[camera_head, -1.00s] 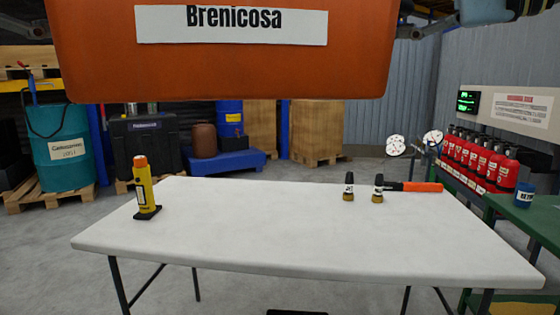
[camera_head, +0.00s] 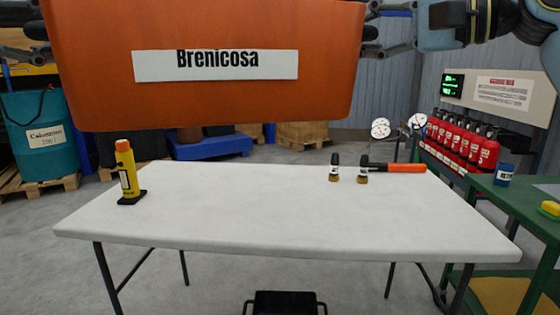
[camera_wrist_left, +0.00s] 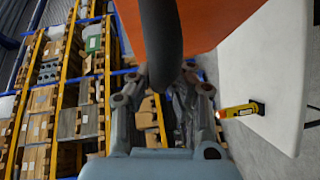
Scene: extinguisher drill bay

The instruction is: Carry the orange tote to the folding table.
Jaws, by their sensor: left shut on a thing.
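The orange tote (camera_head: 200,100), labelled "Brenicosa", is held up in front of me, above and short of the folding table's far part in the picture. My left gripper (camera_head: 22,42) is at its left side; in the left wrist view the fingers (camera_wrist_left: 165,82) are shut around its dark handle (camera_wrist_left: 162,35). My right gripper (camera_head: 374,30) is at the tote's right side; its fingertips are hidden by the tote, so its grip is unclear. The folding table (camera_head: 270,215) has a white top and dark legs, and shows in the left wrist view (camera_wrist_left: 262,60).
A yellow extinguisher-like item (camera_head: 126,172) stands on the table's left. Two small nozzles (camera_head: 348,170) and an orange-black tool (camera_head: 400,168) occupy its back right. The middle is clear. A black object (camera_head: 284,303) is on the floor in front. A green bench (camera_head: 515,200) stands right.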

